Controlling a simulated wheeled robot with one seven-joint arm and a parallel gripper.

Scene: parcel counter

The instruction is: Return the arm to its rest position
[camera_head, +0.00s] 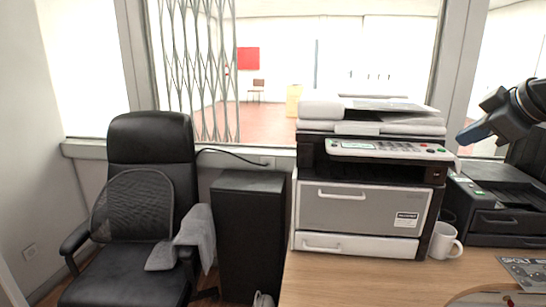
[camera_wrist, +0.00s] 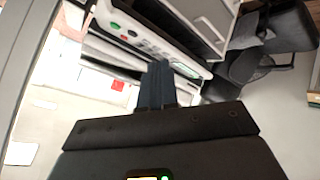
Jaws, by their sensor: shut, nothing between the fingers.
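My gripper (camera_head: 474,133) is at the right edge of the head view, held in the air to the right of the copier and above the black printer. In the wrist view my gripper (camera_wrist: 156,68) shows its dark fingers together, with nothing between them. The large white and grey copier (camera_head: 362,207) stands on the wooden counter (camera_head: 330,283). It also shows in the wrist view (camera_wrist: 165,45), tilted, beyond the fingers. Most of my arm is outside the head view.
A black printer (camera_head: 495,218) stands below my gripper, and a white mug (camera_head: 444,241) sits between it and the copier. A magazine (camera_head: 526,270) lies at the right. A black office chair (camera_head: 150,205) and a dark cabinet (camera_head: 248,235) stand left. Windows are behind.

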